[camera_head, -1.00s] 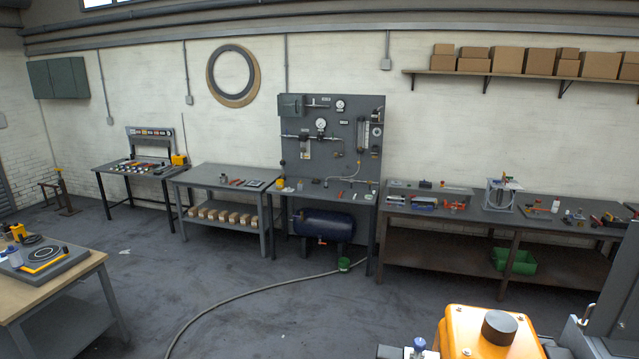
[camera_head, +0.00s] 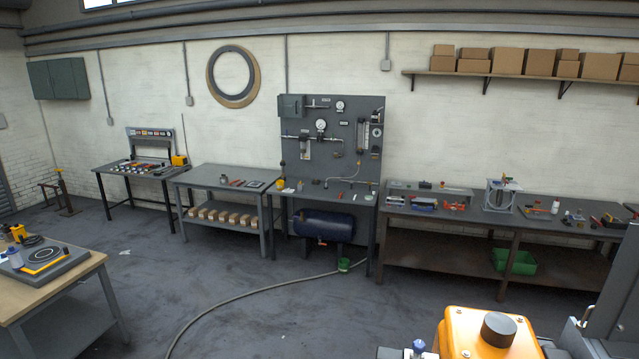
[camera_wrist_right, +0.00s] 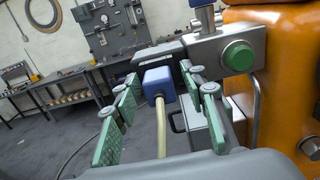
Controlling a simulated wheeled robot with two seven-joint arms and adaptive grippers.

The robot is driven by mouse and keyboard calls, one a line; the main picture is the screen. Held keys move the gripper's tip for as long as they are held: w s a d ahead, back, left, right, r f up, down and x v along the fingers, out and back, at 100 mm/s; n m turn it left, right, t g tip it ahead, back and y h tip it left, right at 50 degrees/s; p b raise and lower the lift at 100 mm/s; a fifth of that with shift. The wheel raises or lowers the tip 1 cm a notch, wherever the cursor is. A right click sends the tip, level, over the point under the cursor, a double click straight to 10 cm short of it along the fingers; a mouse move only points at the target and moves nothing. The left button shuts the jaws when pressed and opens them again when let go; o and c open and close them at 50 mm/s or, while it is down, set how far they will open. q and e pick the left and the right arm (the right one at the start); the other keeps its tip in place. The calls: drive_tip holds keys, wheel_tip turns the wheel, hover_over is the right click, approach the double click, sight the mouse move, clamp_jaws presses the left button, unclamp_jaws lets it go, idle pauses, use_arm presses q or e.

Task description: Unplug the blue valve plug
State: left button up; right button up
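The blue valve plug (camera_wrist_right: 158,80) is a blue block in the right wrist view, with a cream cable (camera_wrist_right: 161,128) coming out of its near face and running down. It sits against a dark block (camera_wrist_right: 158,62) beside a metal valve body (camera_wrist_right: 222,52) with a green button. My right gripper (camera_wrist_right: 160,95) is open, its green-padded fingers to the left and right of the plug, with visible gaps. Whether the fingertips reach alongside the plug is hard to tell. In the head view neither gripper shows. My left gripper is in no view.
An orange housing (camera_head: 486,335) with a dark cap stands at the bottom right in the head view, and it fills the right of the wrist view. A blue-capped part (camera_head: 418,346) is beside it. Benches and a gauge panel (camera_head: 330,135) line the far wall. Open floor lies between.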

drive_tip(key=shift+c, duration=0.4)
clamp_jaws()
drive_tip(key=o, duration=0.6)
unclamp_jaws()
drive_tip(key=v, duration=1.2)
